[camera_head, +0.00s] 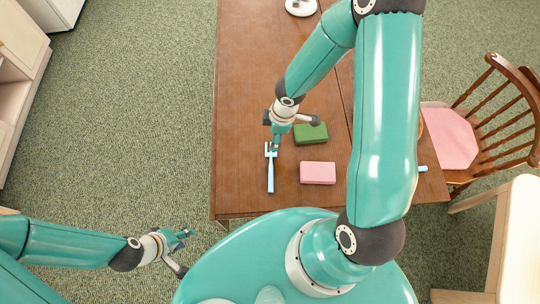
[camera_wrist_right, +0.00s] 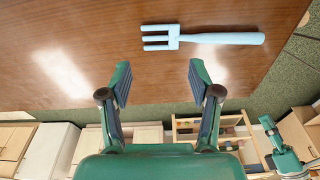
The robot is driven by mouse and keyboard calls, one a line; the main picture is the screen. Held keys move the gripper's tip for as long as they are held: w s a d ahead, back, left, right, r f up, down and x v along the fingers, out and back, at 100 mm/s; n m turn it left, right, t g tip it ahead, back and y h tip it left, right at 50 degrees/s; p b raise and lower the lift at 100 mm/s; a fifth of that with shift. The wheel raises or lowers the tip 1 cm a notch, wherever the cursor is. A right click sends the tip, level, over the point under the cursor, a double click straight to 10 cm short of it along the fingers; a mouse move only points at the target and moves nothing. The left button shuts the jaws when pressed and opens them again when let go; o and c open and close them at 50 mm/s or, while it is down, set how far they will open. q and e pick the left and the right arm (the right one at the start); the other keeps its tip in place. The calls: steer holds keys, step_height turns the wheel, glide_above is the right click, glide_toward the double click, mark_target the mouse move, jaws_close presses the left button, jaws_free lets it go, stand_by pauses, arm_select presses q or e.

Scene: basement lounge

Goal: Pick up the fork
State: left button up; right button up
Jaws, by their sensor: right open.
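A light blue fork (camera_head: 270,175) lies flat on the brown wooden table (camera_head: 240,100), its prongs toward the far side. In the right wrist view the fork (camera_wrist_right: 225,38) lies crosswise beyond my fingertips, prongs to the left. My right gripper (camera_head: 276,141) hangs over the table near the prong end. In its wrist view the right gripper (camera_wrist_right: 158,76) has its fingers wide apart with nothing between them. They look apart from the fork. My left gripper (camera_head: 187,238) is off the table's left side, over the carpet, fingers apart and empty.
A green block (camera_head: 311,134) and a pink block (camera_head: 318,173) lie right of the fork. A white round object (camera_head: 301,6) is at the table's far end. A wooden chair with a pink seat (camera_head: 448,138) stands at the right. The table's left part is clear.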

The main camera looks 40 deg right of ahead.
mark_target(271, 166)
steer(key=shift+w+a+f, duration=0.1)
steer(key=shift+w+f, duration=0.1)
steer(key=shift+f, duration=0.85)
steer(key=shift+s+f+b, duration=0.1)
steer(key=shift+f+b, duration=0.4)
steer(key=f+b, duration=0.2)
steer(key=f, duration=0.2)
steer(key=shift+a+f, duration=0.1)
steer(key=shift+a, duration=0.1)
arm_select(q)
step_height(271, 166, down, 4)
steer(key=shift+f, duration=0.1)
steer(key=shift+w, duration=0.1)
arm_select(e)
steer(key=c, duration=0.6)
